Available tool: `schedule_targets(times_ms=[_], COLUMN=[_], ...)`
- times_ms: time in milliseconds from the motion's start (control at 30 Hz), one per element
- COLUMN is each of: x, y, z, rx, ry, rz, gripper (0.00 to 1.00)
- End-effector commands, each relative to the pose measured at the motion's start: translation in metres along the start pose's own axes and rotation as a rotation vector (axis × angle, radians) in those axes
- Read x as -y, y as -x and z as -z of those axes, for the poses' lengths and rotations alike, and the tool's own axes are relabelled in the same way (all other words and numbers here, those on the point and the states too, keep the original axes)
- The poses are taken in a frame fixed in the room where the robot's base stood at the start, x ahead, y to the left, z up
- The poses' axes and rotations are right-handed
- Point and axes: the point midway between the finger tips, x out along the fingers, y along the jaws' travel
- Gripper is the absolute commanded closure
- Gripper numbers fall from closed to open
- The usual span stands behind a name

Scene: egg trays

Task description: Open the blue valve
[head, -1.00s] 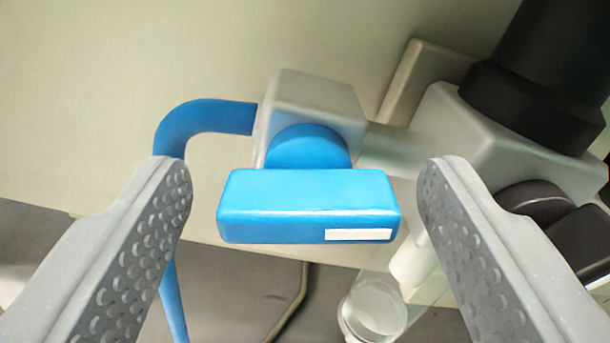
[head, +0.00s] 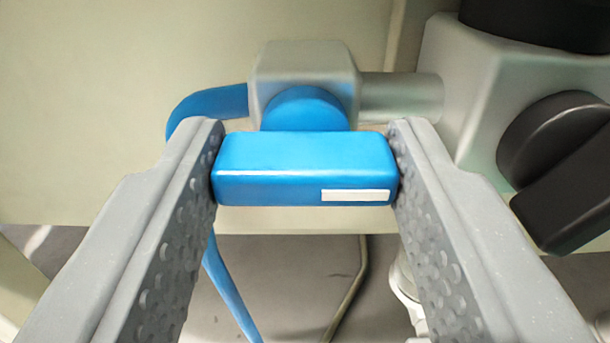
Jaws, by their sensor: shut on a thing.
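The blue valve handle (head: 270,168) is a rectangular bar with a white mark near its lower right end. It lies level, crosswise in the picture. Its round blue hub (head: 306,110) sits on a grey valve block (head: 303,66). My gripper (head: 305,165) is shut on the handle, with one finger against its left end and the other against its right end. The fingers hide parts of the blue hose behind them.
A blue hose (head: 207,101) leaves the block on the left and hangs down. A grey pipe (head: 402,96) runs right to a larger grey block (head: 470,75) with a black knob and lever (head: 562,150) close to my right finger. A pale wall panel (head: 90,110) stands behind.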

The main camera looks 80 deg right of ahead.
Motion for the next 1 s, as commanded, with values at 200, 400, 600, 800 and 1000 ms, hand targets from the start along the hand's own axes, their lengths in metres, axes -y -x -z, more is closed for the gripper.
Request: schedule_targets(times_ms=[200,400,600,800,1000], x=[0.0025,0.0022,0.0013,0.0009,0.0008], y=[-0.0002,-0.0002,-0.0002,-0.0002,0.0013], z=[0.0015,0.0015,0.001,0.0008,0.0007], rx=[-0.002,-0.002,-0.001,-0.001,-0.001], ry=[-0.012,-0.011,-0.009,-0.009,-0.008], rz=[0.005,0.004,0.002,0.002,0.002], gripper=[0.81,0.36,0.36,0.36,0.36])
